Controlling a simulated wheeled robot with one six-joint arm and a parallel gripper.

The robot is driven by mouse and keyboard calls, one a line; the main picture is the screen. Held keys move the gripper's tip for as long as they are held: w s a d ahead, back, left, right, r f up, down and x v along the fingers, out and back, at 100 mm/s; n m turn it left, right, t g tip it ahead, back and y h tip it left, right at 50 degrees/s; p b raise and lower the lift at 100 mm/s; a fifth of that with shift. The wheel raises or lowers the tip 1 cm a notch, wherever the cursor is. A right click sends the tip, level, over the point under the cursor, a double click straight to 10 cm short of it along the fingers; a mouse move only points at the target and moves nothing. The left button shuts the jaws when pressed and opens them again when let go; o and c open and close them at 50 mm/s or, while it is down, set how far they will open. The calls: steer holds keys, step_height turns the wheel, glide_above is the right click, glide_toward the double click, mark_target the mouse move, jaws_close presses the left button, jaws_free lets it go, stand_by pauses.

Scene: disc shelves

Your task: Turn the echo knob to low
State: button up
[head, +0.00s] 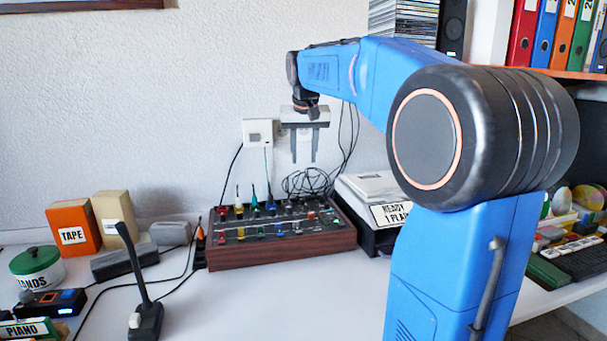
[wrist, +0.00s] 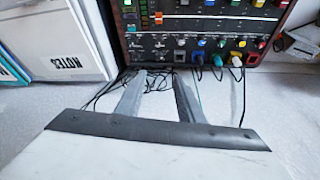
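The mixer box (head: 282,249) stands on the white table, wooden-sided, with a dark sloped panel of several coloured knobs. It also shows at the top of the wrist view (wrist: 160,57). Its labels are too small to read, so I cannot tell which knob is the echo knob or where it points. My gripper (head: 304,161) hangs fingers down above the back right part of the mixer, clear of it. In the wrist view my gripper (wrist: 159,73) shows two separate fingers with an empty gap between them, short of the mixer's cable-side edge.
Loose black cables (head: 308,182) lie behind the mixer. A labelled box (head: 391,214) stands close on its right. A microphone (head: 145,290), an orange tape box (head: 73,228) and a green tin (head: 37,266) stand to the left. The table in front of the mixer is clear.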

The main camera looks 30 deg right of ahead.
mark_target(302, 199)
steer(key=shift+w+d+n+g+y, duration=1)
steer(key=shift+w+d+g, duration=0.7)
steer(key=shift+w, duration=1.5)
step_height(302, 199, down, 16)
steer(key=shift+a+f, duration=0.1)
steer(key=shift+f, duration=0.1)
steer(key=shift+c, duration=0.4)
jaws_close()
